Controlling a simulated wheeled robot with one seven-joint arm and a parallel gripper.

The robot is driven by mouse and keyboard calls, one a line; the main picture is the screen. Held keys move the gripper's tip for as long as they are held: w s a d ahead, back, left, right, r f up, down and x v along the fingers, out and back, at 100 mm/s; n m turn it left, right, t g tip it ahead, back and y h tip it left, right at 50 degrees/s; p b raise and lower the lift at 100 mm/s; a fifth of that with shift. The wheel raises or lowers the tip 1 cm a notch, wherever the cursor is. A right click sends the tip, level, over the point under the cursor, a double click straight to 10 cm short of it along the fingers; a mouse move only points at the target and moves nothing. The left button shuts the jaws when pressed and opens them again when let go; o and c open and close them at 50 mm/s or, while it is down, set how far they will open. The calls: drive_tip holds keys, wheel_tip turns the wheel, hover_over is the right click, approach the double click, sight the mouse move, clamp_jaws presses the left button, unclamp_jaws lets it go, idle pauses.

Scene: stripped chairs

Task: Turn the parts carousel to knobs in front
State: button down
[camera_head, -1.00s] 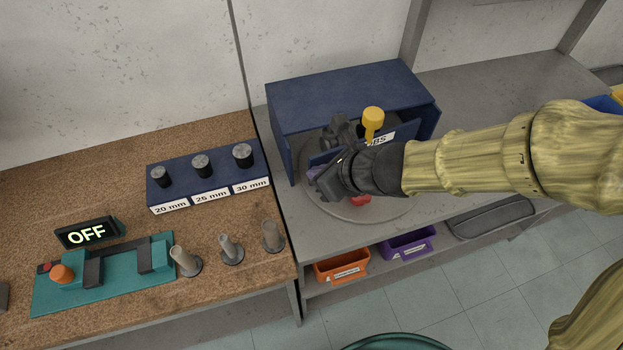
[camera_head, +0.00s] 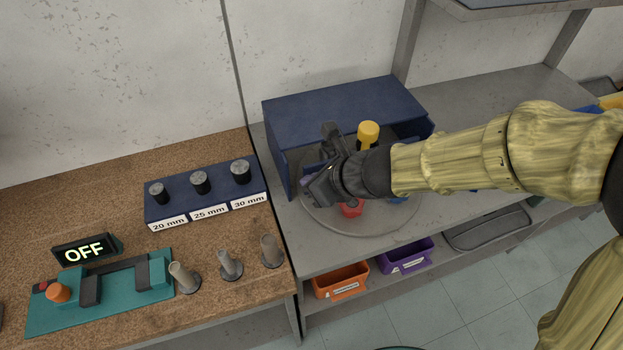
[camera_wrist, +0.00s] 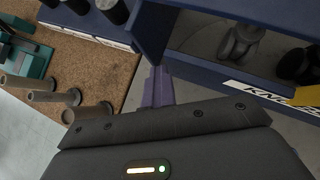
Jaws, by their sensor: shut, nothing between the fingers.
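The parts carousel is a grey round disc (camera_head: 378,232) on the grey bench, partly inside a blue housing (camera_head: 345,105). It carries a yellow post (camera_head: 368,133), a red part (camera_head: 350,209) at the front and a blue part (camera_head: 401,197) right of it. My gripper (camera_head: 312,188) is shut and empty over the disc's left side, beside the panel. Its fingers (camera_wrist: 158,85) show in the wrist view; contact is unclear. My arm hides much of the carousel.
Left, a brown bench holds a blue 20/25/30 mm block (camera_head: 205,195), several grey pegs (camera_head: 229,263) and a teal fixture (camera_head: 120,290) with an OFF display (camera_head: 85,252). Orange (camera_head: 342,281) and purple (camera_head: 404,256) bins sit on the lower shelf.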

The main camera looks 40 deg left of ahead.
drive_tip(key=shift+s+d+f+b, duration=0.1)
drive_tip(key=shift+s+d+b, duration=0.05)
drive_tip(key=shift+d+b, duration=0.2)
drive_tip(key=shift+s+d+b, duration=0.2)
drive_tip(key=shift+d, duration=0.35)
drive_tip(key=shift+s+d+b, duration=0.2)
drive_tip(key=shift+d, duration=0.35)
drive_tip(key=s+d+r+p, duration=0.3)
drive_tip(key=d+r+p, duration=0.1)
drive_tip(key=d+r, duration=0.3)
drive_tip(key=shift+s, duration=0.4)
drive_tip(key=shift+w+r, duration=0.1)
